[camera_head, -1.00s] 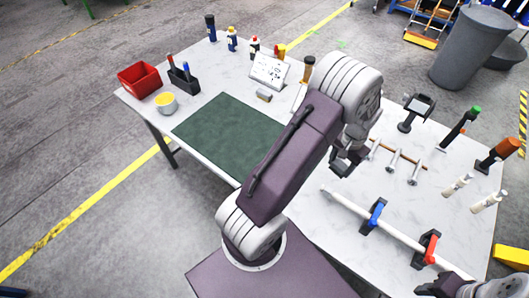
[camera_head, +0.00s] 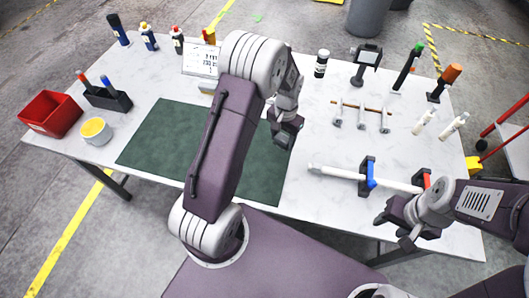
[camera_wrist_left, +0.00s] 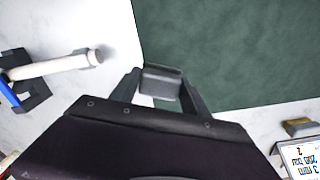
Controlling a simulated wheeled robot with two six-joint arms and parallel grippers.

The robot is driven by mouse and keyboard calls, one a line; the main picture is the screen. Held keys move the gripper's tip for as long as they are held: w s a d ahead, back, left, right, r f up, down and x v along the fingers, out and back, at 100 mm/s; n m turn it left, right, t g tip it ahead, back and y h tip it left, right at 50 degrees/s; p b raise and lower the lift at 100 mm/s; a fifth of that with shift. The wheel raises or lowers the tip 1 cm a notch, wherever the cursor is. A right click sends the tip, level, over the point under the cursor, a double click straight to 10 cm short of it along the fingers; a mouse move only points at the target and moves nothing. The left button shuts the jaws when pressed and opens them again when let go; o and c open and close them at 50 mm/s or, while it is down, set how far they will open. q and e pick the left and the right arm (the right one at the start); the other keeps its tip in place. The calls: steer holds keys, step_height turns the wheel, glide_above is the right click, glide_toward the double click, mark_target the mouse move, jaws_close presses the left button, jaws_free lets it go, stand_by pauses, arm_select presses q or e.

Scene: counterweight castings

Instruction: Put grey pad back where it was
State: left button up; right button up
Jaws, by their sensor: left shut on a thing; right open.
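My left gripper (camera_head: 287,132) is above the right edge of the green mat (camera_head: 160,145). In the left wrist view its fingers (camera_wrist_left: 160,88) are shut on a small grey block, which looks like the grey pad (camera_wrist_left: 162,75). The pad is at the mat's edge in that view; whether it touches the surface cannot be told. In the head view the pad is hard to make out against the dark fingers. My right gripper (camera_head: 393,226) is open and empty near the table's front edge, below the white rod (camera_head: 335,173) with blue and red clamps.
A printed sign (camera_head: 200,60) stands behind the mat, with a small yellowish-grey block (camera_wrist_left: 299,127) by it. A red bin (camera_head: 50,114), a cup (camera_head: 95,131) and a black holder (camera_head: 108,98) stand at left. Rods and several tools occupy the right side.

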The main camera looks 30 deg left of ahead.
arm_select(q)
glide_above(265, 157)
step_height(265, 157, down, 4)
steer(key=shift+r+p, duration=0.15)
steer(key=shift+p, duration=0.15)
steer(key=shift+f+p, duration=0.3)
steer(key=shift+f, duration=1.7)
steer(key=shift+f, duration=0.1)
steer(key=o, duration=1.3)
step_height(265, 157, up, 12)
steer(key=b, duration=0.1)
steer(key=s+d+r, duration=0.1)
steer(key=s+d, duration=0.1)
steer(key=s, duration=0.2)
steer(key=s+d+r+n, duration=0.1)
steer(key=s+d, duration=0.2)
steer(key=s, duration=0.1)
steer(key=s+d+r+n+t, duration=0.1)
steer(key=s+d, duration=0.1)
steer(key=s, duration=0.2)
steer(key=shift+s+d+r, duration=0.15)
steer(key=shift+s+d, duration=0.05)
steer(key=shift+d, duration=0.15)
